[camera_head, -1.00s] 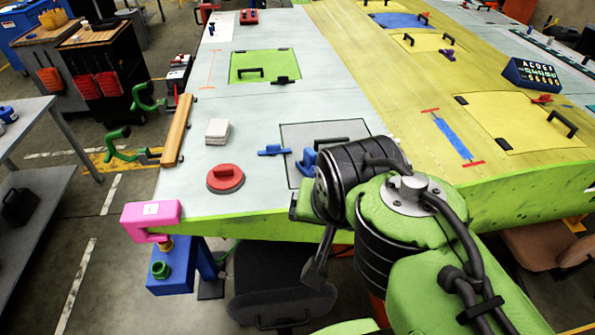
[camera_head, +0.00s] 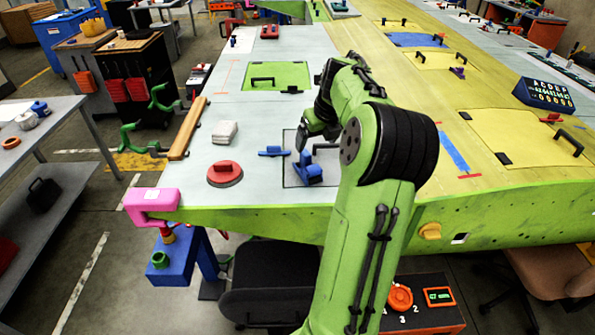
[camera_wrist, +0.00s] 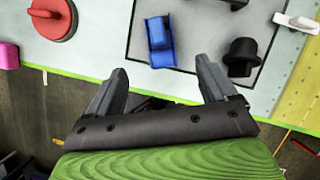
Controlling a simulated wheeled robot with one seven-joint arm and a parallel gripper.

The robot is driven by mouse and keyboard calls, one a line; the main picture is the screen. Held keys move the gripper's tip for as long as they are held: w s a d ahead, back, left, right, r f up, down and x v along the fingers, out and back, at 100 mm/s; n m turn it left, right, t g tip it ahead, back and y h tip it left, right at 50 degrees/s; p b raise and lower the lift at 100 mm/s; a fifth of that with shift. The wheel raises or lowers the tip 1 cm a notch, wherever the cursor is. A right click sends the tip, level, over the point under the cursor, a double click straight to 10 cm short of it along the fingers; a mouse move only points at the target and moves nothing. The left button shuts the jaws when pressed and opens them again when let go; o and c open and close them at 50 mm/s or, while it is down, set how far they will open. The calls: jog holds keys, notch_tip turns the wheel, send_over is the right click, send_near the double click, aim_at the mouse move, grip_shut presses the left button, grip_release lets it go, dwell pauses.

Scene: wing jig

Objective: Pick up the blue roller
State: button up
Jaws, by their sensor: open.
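The blue roller (camera_head: 308,170) rests on the grey outlined panel near the front edge of the wing. It also shows in the wrist view (camera_wrist: 160,42), just beyond the fingertips and roughly centred between them. My gripper (camera_wrist: 162,75) is open with nothing between its fingers. In the head view my gripper (camera_head: 318,138) hangs over the panel close behind the roller, partly hidden by my arm.
A red disc with a handle (camera_head: 225,173), a small blue handled piece (camera_head: 273,151) and a white block (camera_head: 223,133) lie to the left. A black knobbed piece (camera_wrist: 243,55) stands right of the roller. A pink clamp (camera_head: 151,202) grips the wing's front corner.

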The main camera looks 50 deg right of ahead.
aim_at(309, 160)
jog(key=x, duration=1.3)
jog(key=shift+f, duration=0.1)
jog(key=shift+s+a, duration=0.1)
jog(key=shift+s, duration=0.05)
jog(key=shift+c, duration=1.4)
jog(key=c, duration=1.1)
jog(key=shift+o, duration=0.2)
notch_tip(309, 160, up, 10)
jog(key=shift+r+p, duration=0.1)
jog(key=shift+p, duration=0.35)
